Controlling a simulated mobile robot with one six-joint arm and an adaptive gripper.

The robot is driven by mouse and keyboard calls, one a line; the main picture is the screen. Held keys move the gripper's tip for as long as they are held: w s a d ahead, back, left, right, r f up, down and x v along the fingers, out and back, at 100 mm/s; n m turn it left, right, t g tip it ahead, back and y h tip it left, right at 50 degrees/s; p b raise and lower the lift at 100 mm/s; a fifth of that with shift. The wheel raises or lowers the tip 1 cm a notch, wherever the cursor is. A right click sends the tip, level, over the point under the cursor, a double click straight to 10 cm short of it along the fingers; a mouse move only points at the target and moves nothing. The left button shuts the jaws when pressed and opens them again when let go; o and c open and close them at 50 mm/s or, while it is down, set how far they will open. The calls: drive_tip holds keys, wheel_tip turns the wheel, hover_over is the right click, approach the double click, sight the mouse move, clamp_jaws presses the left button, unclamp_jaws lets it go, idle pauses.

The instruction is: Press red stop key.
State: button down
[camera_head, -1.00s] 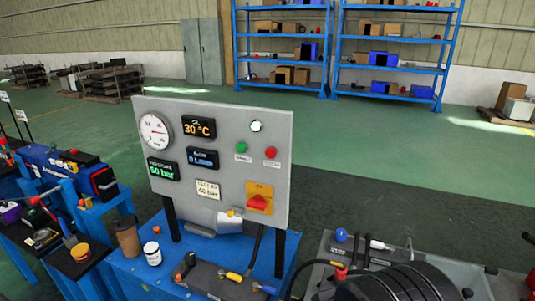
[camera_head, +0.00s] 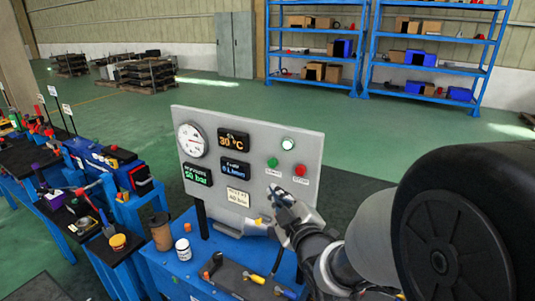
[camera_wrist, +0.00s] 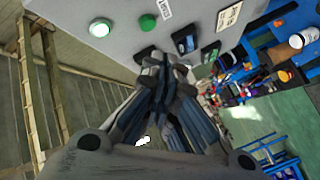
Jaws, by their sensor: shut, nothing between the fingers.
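The red stop key (camera_head: 300,170) sits on the right part of a grey upright panel (camera_head: 232,121), with a small label under it. The green key (camera_head: 272,162) is just left of it. In the wrist view the green key (camera_wrist: 147,22) shows near the top, and the red key cannot be made out, probably behind my fingers. My gripper (camera_head: 277,193) is shut and empty, in front of the panel's lower right, below the red key in the picture. Its fingertips (camera_wrist: 165,62) point towards the panel in the wrist view. I cannot tell whether they touch it.
A white lamp (camera_head: 288,144) is above the keys. A gauge (camera_head: 192,139) and several displays fill the panel's left. The blue bench (camera_head: 171,262) below holds a brown cup (camera_head: 160,232), a white jar (camera_head: 183,249) and tools. My arm covers the area to the right.

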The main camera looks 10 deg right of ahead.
sight(301, 170)
drive_tip(key=shift+r, duration=0.1)
idle(0.3)
drive_tip(key=shift+w+d+p, duration=0.3)
drive_tip(key=shift+w+d, duration=0.55)
drive_tip(key=shift+w, duration=0.35)
drive_tip(key=shift+w+d+p, duration=0.25)
drive_tip(key=shift+w+d, duration=0.65)
drive_tip(key=shift+w, duration=0.3)
drive_tip(key=shift+w+d+p, duration=0.3)
drive_tip(key=shift+w+d, duration=0.55)
drive_tip(key=shift+w, duration=0.35)
drive_tip(key=shift+w+d+b, duration=0.25)
drive_tip(key=shift+w+b, duration=0.1)
drive_tip(key=shift+b, duration=0.05)
